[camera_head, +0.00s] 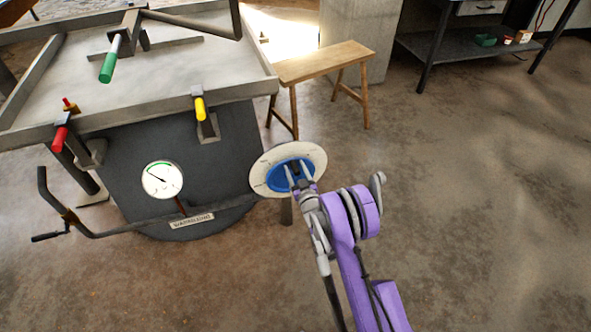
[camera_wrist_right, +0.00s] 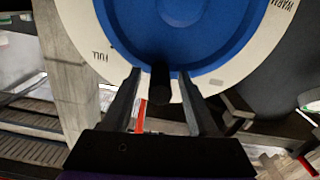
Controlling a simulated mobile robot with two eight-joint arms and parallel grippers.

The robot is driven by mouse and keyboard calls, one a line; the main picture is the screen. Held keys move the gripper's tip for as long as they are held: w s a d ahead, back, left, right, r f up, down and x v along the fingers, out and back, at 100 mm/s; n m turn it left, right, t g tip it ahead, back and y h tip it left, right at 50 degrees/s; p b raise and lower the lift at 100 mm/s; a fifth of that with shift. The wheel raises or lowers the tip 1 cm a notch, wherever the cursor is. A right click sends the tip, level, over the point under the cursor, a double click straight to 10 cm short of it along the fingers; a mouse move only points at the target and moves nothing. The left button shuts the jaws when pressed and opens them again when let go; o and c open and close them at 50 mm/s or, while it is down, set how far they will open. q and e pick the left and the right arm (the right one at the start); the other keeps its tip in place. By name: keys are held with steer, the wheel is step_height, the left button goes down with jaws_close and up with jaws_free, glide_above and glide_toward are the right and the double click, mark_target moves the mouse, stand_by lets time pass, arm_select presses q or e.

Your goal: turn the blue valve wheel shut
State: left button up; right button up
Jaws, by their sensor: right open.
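The blue valve wheel (camera_head: 276,178) sits in front of a round white dial plate (camera_head: 313,155) on the side of the dark vessel. In the right wrist view the wheel (camera_wrist_right: 215,40) fills the top, and the white ring around it carries the words "FULL" and part of "WARM". My right gripper (camera_head: 297,168) is at the wheel's face, fingers pointing at it. In the wrist view its two fingers (camera_wrist_right: 160,72) are apart, with a dark knob (camera_wrist_right: 160,84) between them near the wheel's lower rim; contact cannot be told. My left gripper is not in view.
The vessel (camera_head: 110,150) carries a pressure gauge (camera_head: 162,180), a crank (camera_head: 47,195), and red (camera_head: 60,138), yellow (camera_head: 200,108) and green (camera_head: 110,65) handles. A wooden bench (camera_head: 325,62) stands behind the dial. The floor at right is clear.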

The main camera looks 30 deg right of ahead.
steer(key=shift+c, duration=0.2)
jaws_close()
stand_by(1.1)
